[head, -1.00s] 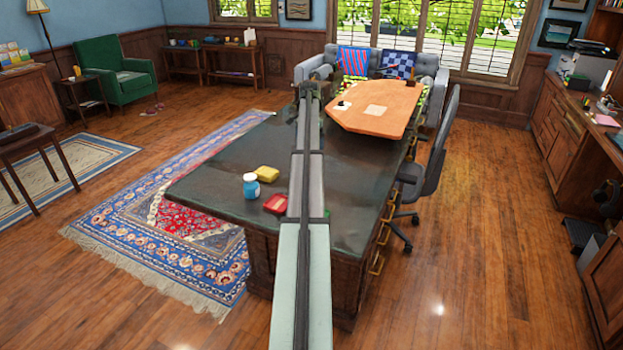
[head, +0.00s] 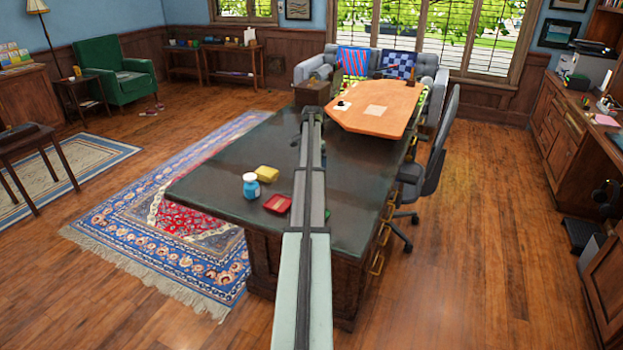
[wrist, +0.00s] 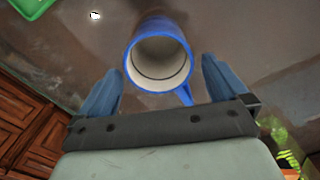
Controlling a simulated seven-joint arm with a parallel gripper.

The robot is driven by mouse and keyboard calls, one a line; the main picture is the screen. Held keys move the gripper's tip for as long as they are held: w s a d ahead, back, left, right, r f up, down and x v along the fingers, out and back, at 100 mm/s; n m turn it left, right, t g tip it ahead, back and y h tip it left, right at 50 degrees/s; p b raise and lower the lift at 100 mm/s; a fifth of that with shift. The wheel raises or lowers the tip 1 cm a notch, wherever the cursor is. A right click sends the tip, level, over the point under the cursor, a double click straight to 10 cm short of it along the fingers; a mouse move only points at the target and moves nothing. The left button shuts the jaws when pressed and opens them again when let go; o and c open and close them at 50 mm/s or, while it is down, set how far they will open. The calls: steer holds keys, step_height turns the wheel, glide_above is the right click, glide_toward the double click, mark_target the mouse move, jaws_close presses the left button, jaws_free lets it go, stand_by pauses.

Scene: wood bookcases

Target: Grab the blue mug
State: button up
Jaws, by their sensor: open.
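The blue mug (wrist: 160,58), white inside, shows in the wrist view with its open mouth facing the camera and its handle toward the lower right. My gripper (wrist: 161,66) is open, with one blue finger on each side of the mug. The mug appears between or just beyond the fingertips, with visible gaps on both sides. The exact depth is unclear. In the head view my arm reaches along the dark desk (head: 230,185), and I cannot make out the mug there.
A blue-lidded jar (head: 250,186), a yellow item (head: 267,173) and a red item (head: 277,204) sit left of my arm. A brown box (head: 312,93) stands at the desk's far end, beside an orange board (head: 376,112). A green object (wrist: 28,6) shows in the wrist view.

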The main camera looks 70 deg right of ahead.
steer(key=shift+a+f, duration=0.1)
steer(key=shift+f, duration=2.15)
steer(key=c, duration=1.2)
steer(key=shift+o, duration=0.2)
steer(key=shift+r, duration=0.1)
